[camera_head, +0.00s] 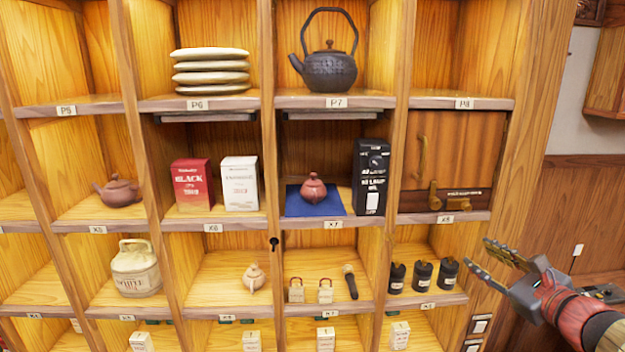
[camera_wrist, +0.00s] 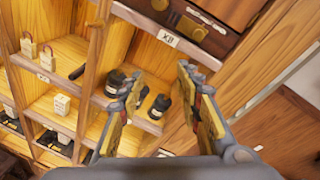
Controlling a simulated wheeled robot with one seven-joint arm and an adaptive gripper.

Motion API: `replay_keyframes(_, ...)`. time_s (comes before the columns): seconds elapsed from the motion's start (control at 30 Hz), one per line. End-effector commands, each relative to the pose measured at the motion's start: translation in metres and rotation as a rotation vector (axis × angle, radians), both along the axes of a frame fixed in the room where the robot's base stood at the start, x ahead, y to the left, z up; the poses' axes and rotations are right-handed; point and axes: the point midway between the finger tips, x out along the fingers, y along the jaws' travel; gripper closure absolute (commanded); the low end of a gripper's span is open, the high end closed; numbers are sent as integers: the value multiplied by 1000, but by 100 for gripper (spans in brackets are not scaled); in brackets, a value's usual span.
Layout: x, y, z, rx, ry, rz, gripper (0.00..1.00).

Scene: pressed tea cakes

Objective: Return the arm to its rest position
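My gripper (camera_head: 497,265) is at the lower right of the head view, in front of the shelf's right-hand side post. Its two fingers are spread apart and nothing is between them. In the wrist view my gripper (camera_wrist: 160,90) also shows open and empty, with the shelf beyond it. My arm (camera_head: 585,315) enters from the lower right corner.
A wooden shelf unit (camera_head: 535,60) fills most of the view. Black canisters (camera_head: 422,275) stand in the compartment left of my gripper, under a closed wooden door (camera_head: 475,150). A kettle (camera_head: 330,70) and teapots stand further left. A wood-panelled wall (camera_head: 590,200) is at right.

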Motion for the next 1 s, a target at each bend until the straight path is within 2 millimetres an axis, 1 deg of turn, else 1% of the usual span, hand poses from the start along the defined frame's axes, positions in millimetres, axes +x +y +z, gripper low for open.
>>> replay_keyframes(0.03, -7, 11, -18, -84, 46, 50, 65)
replay_keyframes(0.07, -13, 18, -28, -142, 74, 85, 65)
replay_keyframes(0.17, -36, 49, -69, -351, 163, 229, 65)
replay_keyframes(0.2, -46, 63, -87, -437, 195, 296, 65)
replay_keyframes(0.27, -64, 82, -115, -566, 239, 401, 65)
replay_keyframes(0.3, -77, 94, -133, -655, 264, 474, 65)
replay_keyframes(0.37, -97, 111, -162, -786, 298, 585, 65)
replay_keyframes(0.4, -111, 120, -180, -876, 318, 660, 65)
replay_keyframes(0.47, -133, 132, -207, -1010, 342, 776, 65)
replay_keyframes(0.5, -148, 138, -225, -1101, 356, 853, 65)
replay_keyframes(0.57, -170, 144, -251, -1239, 372, 967, 65)
replay_keyframes(0.6, -184, 147, -268, -1331, 379, 1043, 65)
replay_keyframes(0.7, -213, 149, -303, -1542, 390, 1204, 65)
replay_keyframes(0.83, -238, 148, -338, -1778, 383, 1355, 65)
replay_keyframes(0.9, -247, 149, -353, -1883, 370, 1408, 65)
replay_keyframes(1.0, -255, 155, -372, -2005, 334, 1449, 65)
